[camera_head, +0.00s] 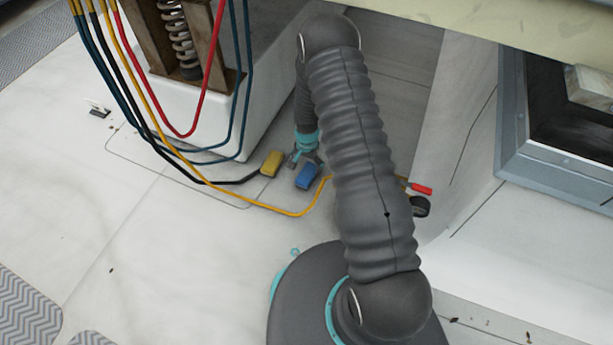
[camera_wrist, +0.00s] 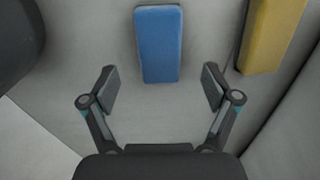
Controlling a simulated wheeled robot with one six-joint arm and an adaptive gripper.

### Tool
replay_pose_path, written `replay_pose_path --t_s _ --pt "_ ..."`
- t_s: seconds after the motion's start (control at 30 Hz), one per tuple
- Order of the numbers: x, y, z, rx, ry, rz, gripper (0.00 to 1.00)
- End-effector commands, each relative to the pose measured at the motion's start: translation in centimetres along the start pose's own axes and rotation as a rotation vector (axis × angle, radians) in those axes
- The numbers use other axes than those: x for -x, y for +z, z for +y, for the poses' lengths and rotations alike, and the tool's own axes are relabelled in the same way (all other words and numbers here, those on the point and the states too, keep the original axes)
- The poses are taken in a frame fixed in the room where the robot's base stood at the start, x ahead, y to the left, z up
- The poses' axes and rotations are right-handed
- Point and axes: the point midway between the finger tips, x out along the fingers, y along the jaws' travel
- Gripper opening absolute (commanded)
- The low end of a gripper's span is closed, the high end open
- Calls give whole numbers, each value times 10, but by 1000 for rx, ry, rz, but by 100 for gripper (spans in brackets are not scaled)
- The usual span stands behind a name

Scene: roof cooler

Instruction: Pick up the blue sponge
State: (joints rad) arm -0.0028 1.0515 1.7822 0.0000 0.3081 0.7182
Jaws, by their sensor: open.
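The blue sponge (camera_head: 308,175) lies on the pale floor in the head view, beside a yellow sponge (camera_head: 271,163) on its left. In the wrist view the blue sponge (camera_wrist: 159,44) is a block at top centre, ahead of my open gripper (camera_wrist: 157,88) and roughly lined up with the space between its fingers. Nothing is between the fingers. The yellow sponge (camera_wrist: 270,36) is at the upper right of the wrist view. In the head view my gripper (camera_head: 303,158) is close behind the blue sponge, partly hidden by my arm.
Hanging cables, including a yellow cable (camera_head: 296,213), run past both sponges. A white plinth (camera_head: 200,115) with a spring stands behind left. A red-handled tool (camera_head: 421,188) and a black object (camera_head: 420,207) lie right of my arm. Floor at left is open.

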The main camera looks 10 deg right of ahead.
Motion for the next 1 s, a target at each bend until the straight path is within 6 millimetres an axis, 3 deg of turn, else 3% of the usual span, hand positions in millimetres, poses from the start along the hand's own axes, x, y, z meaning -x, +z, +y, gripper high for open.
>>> replay_pose_path --t_s 0.3,0.63,0.87,0.9,1.0 --pt "-18 -1 0 0 0 0 88" --pt "-61 -2 0 0 1 -1 88" --pt "-63 -3 0 0 -1 0 88" --pt "-63 -3 0 0 -1 0 85" --pt "-63 -3 0 0 -1 0 60"
